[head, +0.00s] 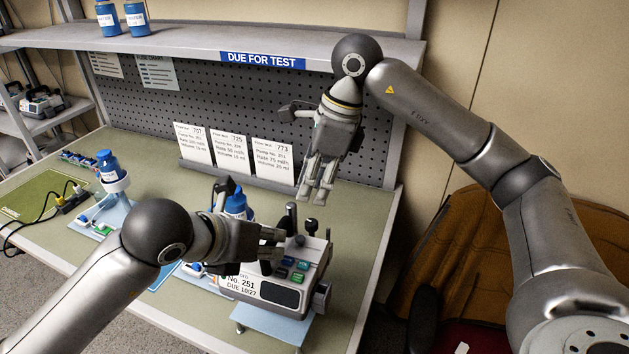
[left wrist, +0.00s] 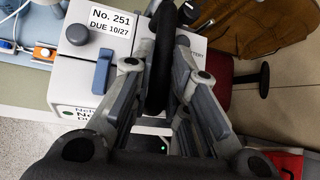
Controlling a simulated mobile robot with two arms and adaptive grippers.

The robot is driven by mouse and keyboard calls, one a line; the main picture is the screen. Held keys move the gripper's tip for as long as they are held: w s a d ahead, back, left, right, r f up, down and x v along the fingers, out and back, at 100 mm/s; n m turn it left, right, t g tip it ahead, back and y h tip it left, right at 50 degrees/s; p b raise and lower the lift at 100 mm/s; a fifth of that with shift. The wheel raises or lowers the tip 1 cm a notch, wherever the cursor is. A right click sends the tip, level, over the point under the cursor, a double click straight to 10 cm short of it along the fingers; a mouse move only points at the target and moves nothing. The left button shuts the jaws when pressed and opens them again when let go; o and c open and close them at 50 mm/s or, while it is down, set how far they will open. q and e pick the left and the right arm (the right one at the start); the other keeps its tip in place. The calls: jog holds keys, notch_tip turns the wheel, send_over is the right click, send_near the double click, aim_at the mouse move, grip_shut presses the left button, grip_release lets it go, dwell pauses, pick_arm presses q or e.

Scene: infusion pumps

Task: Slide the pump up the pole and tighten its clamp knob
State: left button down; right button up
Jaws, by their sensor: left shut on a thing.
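The pump (head: 272,288), a light box labelled No. 251, sits on a pale blue mat (head: 275,325) near the bench's front edge. It also shows in the left wrist view (left wrist: 80,75). My left gripper (head: 272,244) is over the pump, shut on a black curved bar (left wrist: 160,65) that looks like its carry handle. A black knob (head: 311,226) stands on the pump's rear top, and a grey round part (head: 321,298) is on its right side. Which is the clamp knob, I cannot tell. My right gripper (head: 318,192) hangs open and empty above and behind the pump. I cannot make out a pole.
Blue bottles (head: 108,168) stand on the bench, one partly behind my left gripper. Three cards (head: 232,153) lean before the pegboard. A shelf (head: 200,48) overhangs the back. A brown chair (head: 480,245) is right of the bench. The bench's right rear is clear.

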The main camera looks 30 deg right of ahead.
aim_at(313, 221)
jog(key=shift+n, duration=0.4)
jog(key=shift+s+f, duration=0.15)
jog(key=shift+f, duration=3.75)
jog(key=shift+c, duration=0.2)
jog(key=shift+d, duration=0.1)
jog(key=c, duration=0.5)
